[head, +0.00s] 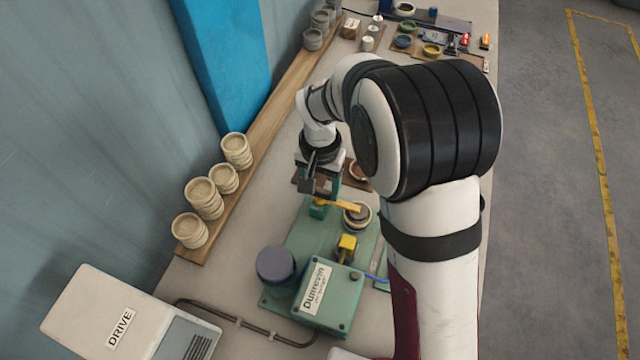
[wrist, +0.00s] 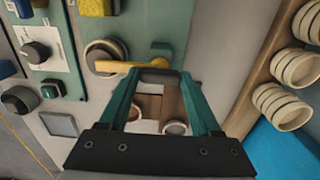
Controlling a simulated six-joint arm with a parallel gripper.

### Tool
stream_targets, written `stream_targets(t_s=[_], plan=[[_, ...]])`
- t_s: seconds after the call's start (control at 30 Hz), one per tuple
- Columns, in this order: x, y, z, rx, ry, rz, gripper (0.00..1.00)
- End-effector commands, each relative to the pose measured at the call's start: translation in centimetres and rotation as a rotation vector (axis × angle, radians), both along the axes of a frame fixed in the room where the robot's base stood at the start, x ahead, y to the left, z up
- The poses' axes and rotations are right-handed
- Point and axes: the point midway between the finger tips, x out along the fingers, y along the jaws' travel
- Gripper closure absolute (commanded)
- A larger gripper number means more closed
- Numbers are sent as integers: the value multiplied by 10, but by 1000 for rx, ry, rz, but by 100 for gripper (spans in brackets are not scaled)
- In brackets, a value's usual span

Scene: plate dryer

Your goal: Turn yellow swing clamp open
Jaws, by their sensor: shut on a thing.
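The yellow swing clamp (head: 342,206) is on the green dryer machine. Its arm reaches right from a green pivot block (head: 318,210) to a round cup (head: 360,221), with its end over the cup. In the wrist view the yellow arm (wrist: 118,67) lies across the cup (wrist: 104,52). My gripper (head: 326,199) is at the pivot end of the clamp, with its teal fingers pointing down. In the wrist view the fingertips (wrist: 160,77) are on either side of a dark piece beside the yellow arm, shut on the clamp. The exact contact is partly hidden.
The machine has a yellow knob (head: 347,244), a dark round cap (head: 276,264) and a labelled box (head: 325,295). Stacks of pale dishes (head: 204,197) stand on a wooden shelf (head: 249,162) at left. A white DRIVE box (head: 110,318) is in the lower left.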

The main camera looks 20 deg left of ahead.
Motion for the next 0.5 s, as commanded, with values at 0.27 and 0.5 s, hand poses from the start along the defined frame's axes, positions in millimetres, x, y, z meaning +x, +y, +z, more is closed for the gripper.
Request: stream_targets(t_s=[0.27,0.5], plan=[[0,0,0,0,0,41,100],[0,0,0,0,0,194,100]])
